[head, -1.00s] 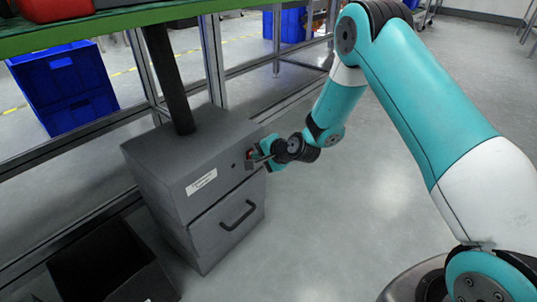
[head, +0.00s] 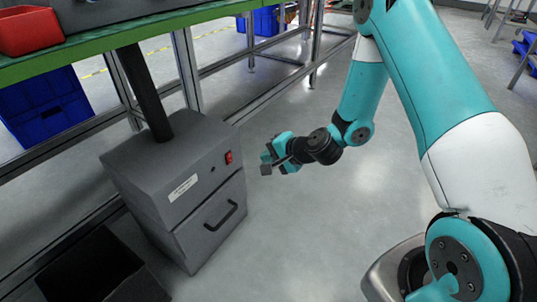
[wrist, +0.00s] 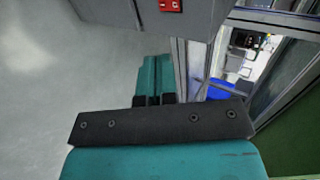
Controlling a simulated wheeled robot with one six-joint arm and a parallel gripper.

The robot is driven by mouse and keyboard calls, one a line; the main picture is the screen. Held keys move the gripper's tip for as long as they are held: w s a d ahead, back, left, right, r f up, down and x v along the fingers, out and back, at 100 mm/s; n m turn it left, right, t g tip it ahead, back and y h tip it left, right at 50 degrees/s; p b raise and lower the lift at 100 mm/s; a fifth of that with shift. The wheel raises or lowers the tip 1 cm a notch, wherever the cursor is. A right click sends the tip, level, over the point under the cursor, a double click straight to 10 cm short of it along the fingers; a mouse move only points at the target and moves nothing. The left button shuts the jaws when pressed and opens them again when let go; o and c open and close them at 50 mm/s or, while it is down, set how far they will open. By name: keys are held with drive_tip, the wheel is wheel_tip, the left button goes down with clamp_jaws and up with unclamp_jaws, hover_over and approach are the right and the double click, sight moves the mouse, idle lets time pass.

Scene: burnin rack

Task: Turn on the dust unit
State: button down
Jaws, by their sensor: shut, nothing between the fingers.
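The dust unit (head: 150,190) is a dark grey box under the green bench, with a hose rising from its top. A red rocker switch (head: 229,157) sits on its upper front, to the right of a white label. In the wrist view the red switch (wrist: 171,5) shows at the top edge, partly cut off. Whether the rocker is on or off is too small to tell. My gripper (head: 266,164) is shut and empty, to the right of the switch and apart from the box.
A black open bin (head: 100,262) stands on the floor left of the unit. The green bench top (head: 130,30) overhangs the unit, with metal frame legs behind. A blue crate (head: 42,105) is behind at left. The floor right of the unit is clear.

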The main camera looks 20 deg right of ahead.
drive_tip(key=s+a+r+n+g+y+p, duration=0.1)
drive_tip(key=s+a+r+n+g, duration=0.1)
drive_tip(key=s+a+r+n, duration=0.4)
drive_tip(key=s+a+r+n+g+y+p, duration=0.1)
drive_tip(key=s+a+r+n+g, duration=0.25)
drive_tip(key=r, duration=0.55)
drive_tip(key=s+r+n+g+h, duration=0.2)
drive_tip(key=s+r+n, duration=0.2)
drive_tip(key=s, duration=0.5)
drive_tip(key=s+r+n+g+h, duration=0.1)
drive_tip(key=s+r+n, duration=0.4)
drive_tip(key=s, duration=0.5)
drive_tip(key=shift+s+d+r+g+h+p, duration=0.25)
drive_tip(key=shift+r+g+h+p, duration=0.2)
drive_tip(key=shift+r, duration=0.2)
drive_tip(key=shift+w, duration=0.1)
